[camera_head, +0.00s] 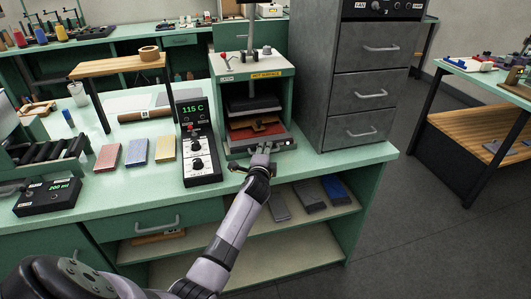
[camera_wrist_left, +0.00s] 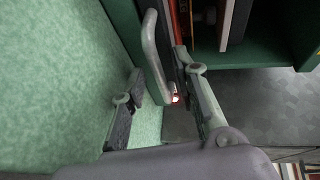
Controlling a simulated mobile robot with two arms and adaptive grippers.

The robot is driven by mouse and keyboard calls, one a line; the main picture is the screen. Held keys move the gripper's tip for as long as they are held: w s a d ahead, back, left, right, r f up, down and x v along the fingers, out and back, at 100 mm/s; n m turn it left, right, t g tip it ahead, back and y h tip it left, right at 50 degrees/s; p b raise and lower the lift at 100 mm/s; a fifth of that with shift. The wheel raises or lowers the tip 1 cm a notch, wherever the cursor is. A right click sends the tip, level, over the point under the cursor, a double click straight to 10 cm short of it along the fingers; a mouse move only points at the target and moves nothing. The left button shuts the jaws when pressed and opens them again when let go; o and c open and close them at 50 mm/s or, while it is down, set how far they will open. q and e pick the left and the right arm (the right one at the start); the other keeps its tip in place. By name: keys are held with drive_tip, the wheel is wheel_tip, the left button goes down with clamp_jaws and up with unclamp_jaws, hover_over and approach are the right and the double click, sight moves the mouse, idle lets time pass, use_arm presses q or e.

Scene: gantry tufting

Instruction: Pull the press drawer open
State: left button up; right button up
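The press (camera_head: 224,88) is a green box with a pale top and a yellow hot-surface label, standing on the bench. Its low grey drawer (camera_head: 283,144) is at the bottom front, with a small red light at its right. A red-brown piece (camera_head: 252,131) shows inside the press above it. My left gripper (camera_head: 260,161) is at the drawer front, partly covering it. In the left wrist view my left gripper (camera_wrist_left: 160,72) is open. The curved grey drawer handle (camera_wrist_left: 152,48) lies between its fingers, with visible space on both sides. My right gripper is not in view.
A black control box (camera_head: 198,150) reading 115 C stands left of the press. A grey drawer cabinet (camera_head: 345,100) stands close on the right. Below the green bench edge, an open shelf (camera_head: 245,232) holds several dark blocks. The floor in front is clear.

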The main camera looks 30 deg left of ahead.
use_arm(q)
drive_tip(key=shift+w+a, duration=0.15)
drive_tip(key=shift+w, duration=0.15)
drive_tip(key=shift+c, duration=0.2)
drive_tip(key=shift+s+f, duration=0.1)
clamp_jaws()
